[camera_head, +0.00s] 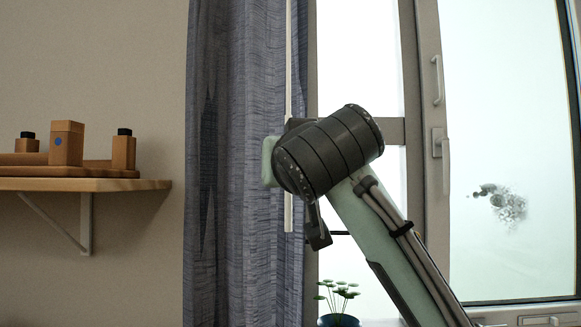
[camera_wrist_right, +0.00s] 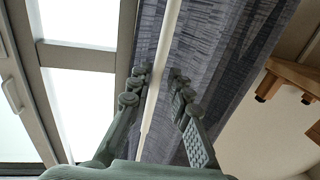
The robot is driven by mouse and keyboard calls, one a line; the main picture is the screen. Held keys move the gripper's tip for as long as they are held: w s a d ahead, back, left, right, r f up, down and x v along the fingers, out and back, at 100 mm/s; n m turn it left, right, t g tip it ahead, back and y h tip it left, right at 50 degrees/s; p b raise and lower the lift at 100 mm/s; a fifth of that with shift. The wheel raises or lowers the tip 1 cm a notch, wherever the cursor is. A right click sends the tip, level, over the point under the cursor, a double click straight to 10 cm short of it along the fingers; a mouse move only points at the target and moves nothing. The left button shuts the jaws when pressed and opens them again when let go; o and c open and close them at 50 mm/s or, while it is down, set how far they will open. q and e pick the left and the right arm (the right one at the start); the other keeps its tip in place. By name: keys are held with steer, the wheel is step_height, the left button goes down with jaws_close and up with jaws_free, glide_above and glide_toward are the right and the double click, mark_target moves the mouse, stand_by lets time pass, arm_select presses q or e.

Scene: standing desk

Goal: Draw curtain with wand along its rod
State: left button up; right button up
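The grey-blue curtain (camera_head: 225,150) hangs bunched beside the window, and its folds fill the middle of the right wrist view (camera_wrist_right: 225,60). The thin white wand (camera_head: 289,60) hangs upright in front of the curtain; part of it is hidden behind my right wrist. In the right wrist view, the wand (camera_wrist_right: 166,45) runs between the two fingers of my right gripper (camera_wrist_right: 158,76). These fingers are apart, with a visible gap around the wand; whether either touches it I cannot tell. The rod is out of view. My left gripper is not in view.
A wooden shelf (camera_head: 100,184) with wooden blocks (camera_head: 66,143) is on the wall at left. The window (camera_head: 500,150) with handles is at right. A potted plant (camera_head: 338,320) stands low below my right arm.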

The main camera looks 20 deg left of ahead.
steer(key=v, duration=1.1)
steer(key=shift+s, duration=0.1)
